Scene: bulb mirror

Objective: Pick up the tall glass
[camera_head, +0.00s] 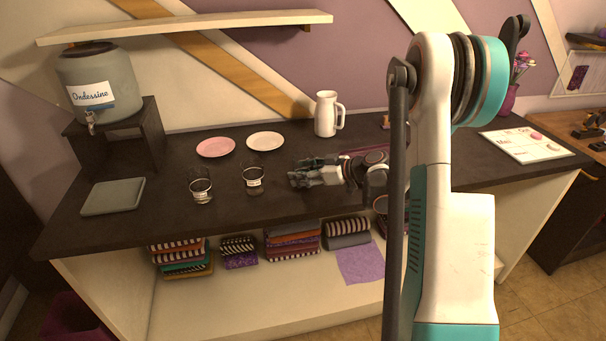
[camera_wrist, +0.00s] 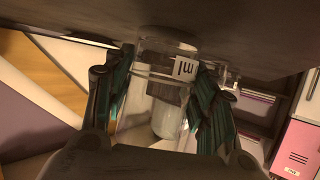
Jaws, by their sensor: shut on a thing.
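A clear tall glass (camera_wrist: 148,88) with a white label stands between the two dark and teal fingers of my gripper (camera_wrist: 165,105) in the wrist view. The fingers are shut on its sides. In the head view my gripper (camera_head: 303,176) is low over the middle of the dark counter, and I cannot clearly make out the held glass there. Two other clear glasses with small labels stand to its left, one nearer (camera_head: 253,181) and one farther (camera_head: 202,187). I cannot tell whether the held glass touches the counter.
A white pitcher (camera_head: 326,114), a pink plate (camera_head: 216,147) and a cream plate (camera_head: 265,141) are behind on the counter (camera_head: 150,215). A grey tray (camera_head: 113,196) and a dispenser (camera_head: 98,85) are at left. A white board (camera_head: 526,145) lies at right. Folded cloths (camera_head: 292,240) sit below.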

